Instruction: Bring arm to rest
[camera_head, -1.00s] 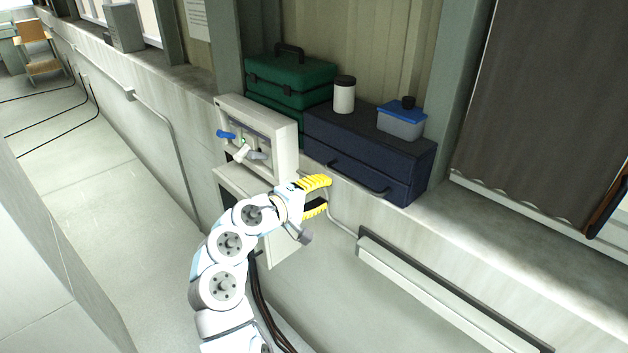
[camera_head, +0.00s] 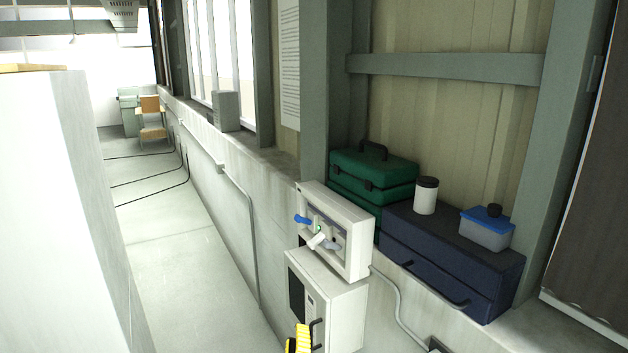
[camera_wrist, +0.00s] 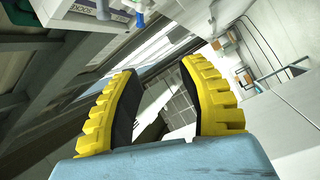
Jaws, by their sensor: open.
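My gripper shows as a small yellow fingertip (camera_head: 298,340) at the bottom edge of the head view, in front of the lower cabinet; the rest of my arm is out of that view. In the wrist view, both yellow toothed fingers of my gripper (camera_wrist: 160,105) stand well apart with nothing between them. The gripper is open and empty.
A white wall panel (camera_head: 352,250) with a blue lever (camera_head: 302,219) sits above a lower cabinet (camera_head: 345,305). The aisle floor (camera_head: 180,270) is clear.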

